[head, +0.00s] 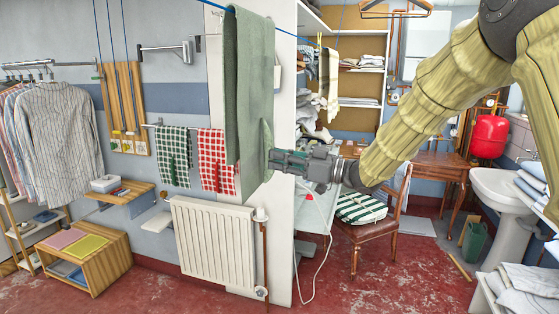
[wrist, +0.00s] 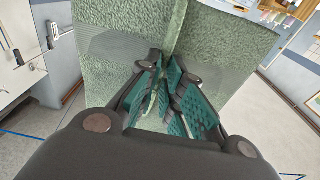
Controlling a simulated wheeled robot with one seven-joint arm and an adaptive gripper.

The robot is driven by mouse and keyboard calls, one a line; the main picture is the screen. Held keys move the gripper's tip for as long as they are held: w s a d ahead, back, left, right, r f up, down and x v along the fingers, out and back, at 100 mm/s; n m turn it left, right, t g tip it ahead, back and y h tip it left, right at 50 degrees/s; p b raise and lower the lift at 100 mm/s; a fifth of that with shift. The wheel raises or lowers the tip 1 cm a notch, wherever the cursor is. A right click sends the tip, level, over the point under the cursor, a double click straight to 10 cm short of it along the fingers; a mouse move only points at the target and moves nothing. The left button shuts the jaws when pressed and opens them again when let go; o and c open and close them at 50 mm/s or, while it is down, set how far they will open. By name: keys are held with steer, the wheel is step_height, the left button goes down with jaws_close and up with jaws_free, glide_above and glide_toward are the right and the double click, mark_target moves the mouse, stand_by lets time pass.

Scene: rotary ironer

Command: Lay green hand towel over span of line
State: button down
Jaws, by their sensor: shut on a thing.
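The green hand towel (head: 248,90) hangs tall and nearly straight in the head view. Its top edge lies along the blue line (head: 308,37), which shows on both sides of it, so it looks draped over the line. In the wrist view the towel (wrist: 110,52) spreads out in front of my gripper (wrist: 157,88), with a ridge of cloth running in between the teal finger pads.
A white radiator (head: 212,240) stands on the wall below the towel. Red and green checked cloths (head: 216,160) hang on a rail to the left. A wooden chair (head: 372,215) with a striped cushion is at the right. Red floor is clear in front.

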steer(key=shift+f, duration=0.35)
steer(key=c, duration=1.5)
jaws_free()
steer(key=shift+d, duration=0.1)
